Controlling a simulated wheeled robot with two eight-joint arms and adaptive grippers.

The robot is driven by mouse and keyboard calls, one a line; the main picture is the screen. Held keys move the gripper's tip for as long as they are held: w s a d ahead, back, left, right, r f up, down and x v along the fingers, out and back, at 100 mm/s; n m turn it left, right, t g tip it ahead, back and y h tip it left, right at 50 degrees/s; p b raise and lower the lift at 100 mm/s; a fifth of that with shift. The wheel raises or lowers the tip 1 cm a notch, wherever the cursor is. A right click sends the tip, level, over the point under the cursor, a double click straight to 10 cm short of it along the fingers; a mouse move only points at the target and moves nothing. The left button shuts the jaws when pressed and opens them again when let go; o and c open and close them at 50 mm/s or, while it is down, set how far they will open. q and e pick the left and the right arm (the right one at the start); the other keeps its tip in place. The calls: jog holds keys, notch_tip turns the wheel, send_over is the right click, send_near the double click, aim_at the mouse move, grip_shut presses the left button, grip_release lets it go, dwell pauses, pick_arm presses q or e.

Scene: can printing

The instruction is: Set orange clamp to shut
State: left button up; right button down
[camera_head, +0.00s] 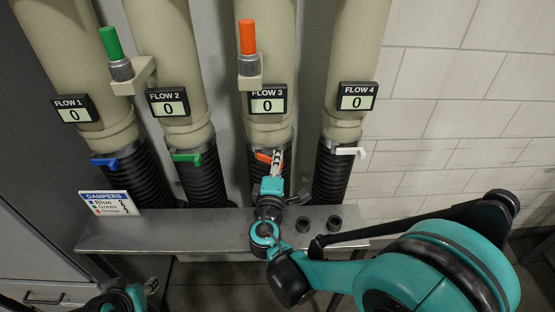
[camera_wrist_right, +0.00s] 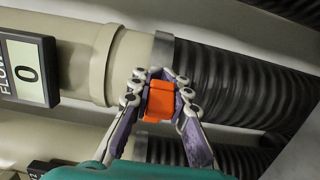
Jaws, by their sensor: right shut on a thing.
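The orange clamp (camera_head: 262,157) is a small lever at the collar under the FLOW 3 pipe, where the pipe meets a black ribbed hose. My right gripper (camera_head: 277,163) reaches up to it and partly hides it. In the right wrist view, the fingers of my right gripper (camera_wrist_right: 162,92) are closed on both sides of the orange clamp (camera_wrist_right: 160,104). I cannot tell the clamp's exact angle. The FLOW 3 display (camera_head: 268,106) reads 0. Part of my left gripper (camera_head: 150,286) shows at the lower left, apart from the pipes; its fingers are unclear.
A blue clamp (camera_head: 104,162), a green clamp (camera_head: 186,156) and a white clamp (camera_head: 350,151) sit on the neighbouring hoses. A metal shelf (camera_head: 180,232) runs below, with a DAMPERS sign (camera_head: 106,203) at its left. An orange-topped handle (camera_head: 247,37) sticks out above FLOW 3.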

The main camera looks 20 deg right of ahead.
jog(key=c, duration=1.4)
grip_release()
jog(key=v, duration=1.2)
